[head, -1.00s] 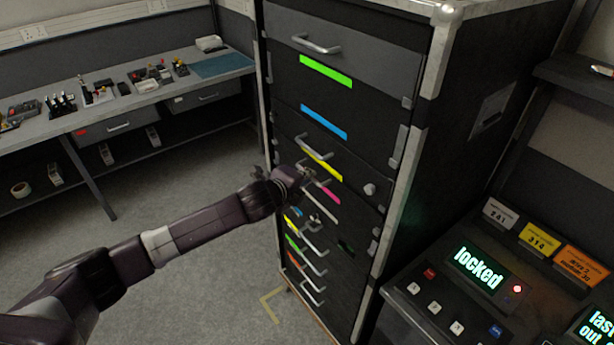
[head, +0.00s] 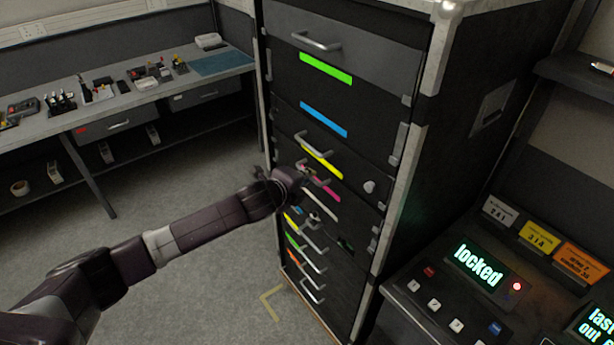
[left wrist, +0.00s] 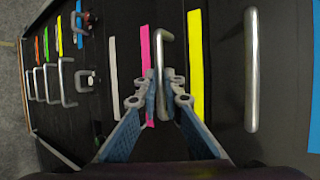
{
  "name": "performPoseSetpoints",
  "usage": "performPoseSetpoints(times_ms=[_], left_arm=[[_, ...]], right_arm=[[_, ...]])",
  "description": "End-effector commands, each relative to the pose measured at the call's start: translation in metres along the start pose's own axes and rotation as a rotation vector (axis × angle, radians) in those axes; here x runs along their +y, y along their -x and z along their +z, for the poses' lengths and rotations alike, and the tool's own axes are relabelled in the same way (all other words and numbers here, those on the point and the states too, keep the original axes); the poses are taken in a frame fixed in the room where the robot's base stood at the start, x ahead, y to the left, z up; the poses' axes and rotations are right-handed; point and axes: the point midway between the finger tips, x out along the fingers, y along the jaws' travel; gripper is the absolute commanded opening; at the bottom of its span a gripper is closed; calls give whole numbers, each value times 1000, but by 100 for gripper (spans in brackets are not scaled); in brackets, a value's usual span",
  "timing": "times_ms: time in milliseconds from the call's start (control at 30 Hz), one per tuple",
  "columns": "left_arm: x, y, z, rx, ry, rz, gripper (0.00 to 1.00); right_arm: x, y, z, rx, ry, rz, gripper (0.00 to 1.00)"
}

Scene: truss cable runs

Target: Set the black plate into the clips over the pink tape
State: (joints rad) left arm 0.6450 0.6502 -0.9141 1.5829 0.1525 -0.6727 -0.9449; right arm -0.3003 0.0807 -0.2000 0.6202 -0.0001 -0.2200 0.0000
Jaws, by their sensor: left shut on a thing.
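The tall black cabinet front carries several coloured tape strips and metal handles. My left gripper (head: 304,176) reaches its middle, below the yellow tape (head: 322,162). In the left wrist view its blue fingers (left wrist: 163,88) are shut on a metal handle (left wrist: 164,52). The handle stands on a dark face that I take for the black plate (left wrist: 181,48); its edges do not show clearly. The pink tape (left wrist: 147,50) runs close beside the handle, and shows in the head view (head: 325,190) just below the gripper. I cannot make out the clips. My right gripper is out of view.
A pale strip (head: 321,206) and several lower handles (head: 314,268) lie below. A control console (head: 455,310) with a lit "locked" display stands close on the right. A workbench (head: 120,95) with small tools is at the left. The floor between is open.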

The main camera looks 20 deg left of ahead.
Motion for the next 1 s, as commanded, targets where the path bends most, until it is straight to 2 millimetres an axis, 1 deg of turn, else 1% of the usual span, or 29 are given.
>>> performPoseSetpoints(times_ms=[1000], left_arm=[[6,-4,-1,-2,0,-1,0]], right_arm=[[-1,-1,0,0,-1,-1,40]])
